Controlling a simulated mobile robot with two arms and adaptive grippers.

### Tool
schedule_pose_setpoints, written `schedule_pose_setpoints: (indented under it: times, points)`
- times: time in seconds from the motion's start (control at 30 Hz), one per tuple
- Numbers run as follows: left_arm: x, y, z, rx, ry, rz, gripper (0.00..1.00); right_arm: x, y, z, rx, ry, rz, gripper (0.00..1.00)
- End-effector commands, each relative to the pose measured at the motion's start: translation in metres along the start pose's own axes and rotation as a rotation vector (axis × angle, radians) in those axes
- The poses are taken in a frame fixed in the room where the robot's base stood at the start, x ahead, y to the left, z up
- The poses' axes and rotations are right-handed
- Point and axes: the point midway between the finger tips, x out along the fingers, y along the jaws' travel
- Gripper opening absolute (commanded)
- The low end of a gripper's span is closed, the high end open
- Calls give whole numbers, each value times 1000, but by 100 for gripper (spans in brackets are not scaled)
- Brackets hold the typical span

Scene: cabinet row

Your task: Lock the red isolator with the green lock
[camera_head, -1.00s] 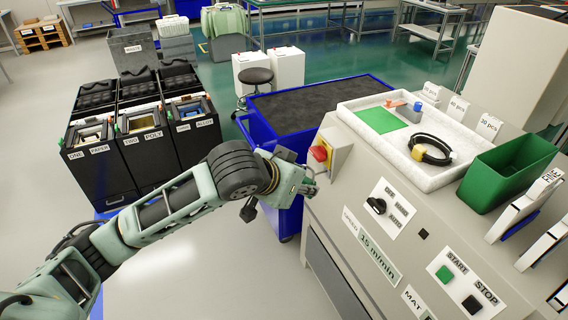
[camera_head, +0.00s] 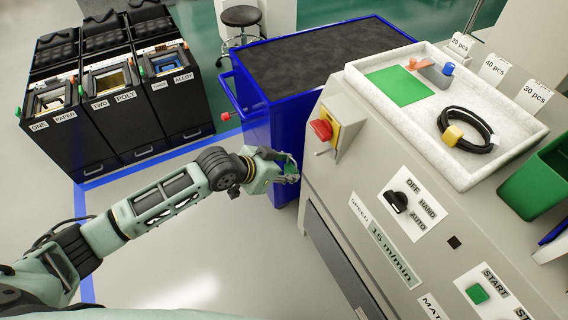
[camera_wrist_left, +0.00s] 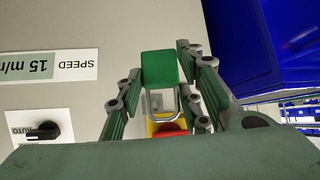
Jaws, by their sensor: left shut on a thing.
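The red isolator (camera_head: 320,130) is a red knob on a yellow plate on the left side of the grey machine. My left gripper (camera_head: 291,174) is below and to the left of it in the head view, apart from it. In the left wrist view, the left gripper (camera_wrist_left: 160,72) is shut on the green lock (camera_wrist_left: 160,68). The lock's metal shackle extends down the picture, and the red isolator (camera_wrist_left: 169,131) shows just beyond it, partly hidden by my wrist. Whether the shackle touches the isolator cannot be told. My right gripper is out of view.
The grey machine panel has a black rotary switch (camera_head: 396,202) and a green start button (camera_head: 477,293). A white tray (camera_head: 376,116) on top holds a green card and a black cable loop. A blue cart (camera_head: 262,140) stands close behind my gripper. Black bins (camera_head: 110,100) stand at left.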

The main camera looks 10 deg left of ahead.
Motion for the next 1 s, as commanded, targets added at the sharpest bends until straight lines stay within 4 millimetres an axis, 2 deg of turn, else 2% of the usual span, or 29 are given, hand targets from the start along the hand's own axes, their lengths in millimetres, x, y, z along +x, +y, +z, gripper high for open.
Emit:
schedule_pose_setpoints:
  times: [0.1, 0.23, 0.43, 0.6, 1.0]
  points:
    - [0, 0, -1, 0, 0, 0, 15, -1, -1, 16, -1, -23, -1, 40]
    - [-1, 0, -1, -1, 0, -1, 15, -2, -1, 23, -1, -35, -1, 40]
    - [-2, 0, -2, -7, 0, -2, 15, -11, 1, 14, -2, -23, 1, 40]
    - [8, 2, -7, -5, 3, -2, 15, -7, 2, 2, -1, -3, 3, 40]
    - [27, 7, -21, -5, 2, -2, 15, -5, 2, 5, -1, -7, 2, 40]
